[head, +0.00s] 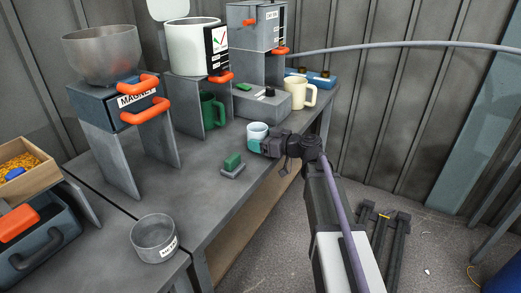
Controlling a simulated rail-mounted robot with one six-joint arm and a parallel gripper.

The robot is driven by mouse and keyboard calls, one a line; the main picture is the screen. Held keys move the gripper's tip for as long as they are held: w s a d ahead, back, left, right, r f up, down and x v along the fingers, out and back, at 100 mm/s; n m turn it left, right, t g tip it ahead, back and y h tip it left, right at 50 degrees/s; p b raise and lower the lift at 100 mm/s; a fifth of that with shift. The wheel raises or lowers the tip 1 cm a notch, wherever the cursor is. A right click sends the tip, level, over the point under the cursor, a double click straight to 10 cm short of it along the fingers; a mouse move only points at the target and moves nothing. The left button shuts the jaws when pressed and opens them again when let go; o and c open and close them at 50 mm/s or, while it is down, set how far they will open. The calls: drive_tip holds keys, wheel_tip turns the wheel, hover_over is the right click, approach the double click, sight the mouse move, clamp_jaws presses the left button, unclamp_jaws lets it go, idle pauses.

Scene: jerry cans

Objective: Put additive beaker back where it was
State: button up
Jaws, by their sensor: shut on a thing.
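A small pale blue-and-white beaker (257,132) is at the right part of the grey bench, near its front edge. My gripper (264,145) is shut on it from the right. The beaker looks upright. Whether its base touches the bench top cannot be told. The gripper's fingers are small and partly merge with the beaker's lower part in this view.
A green-topped block (232,164) lies left of the gripper. A grey box (258,101) and a cream mug (300,95) stand behind. A green mug (211,111) sits under the white container (194,48). A grey bowl (153,238) is at the front left.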

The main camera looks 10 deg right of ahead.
drive_tip(key=shift+r, duration=0.1)
drive_tip(key=o, duration=0.9)
drive_tip(key=shift+f, duration=0.2)
drive_tip(key=o, duration=0.5)
drive_tip(key=shift+c, duration=0.2)
drive_tip(key=shift+r, duration=0.2)
drive_tip(key=p+v, duration=0.2)
drive_tip(key=v, duration=1)
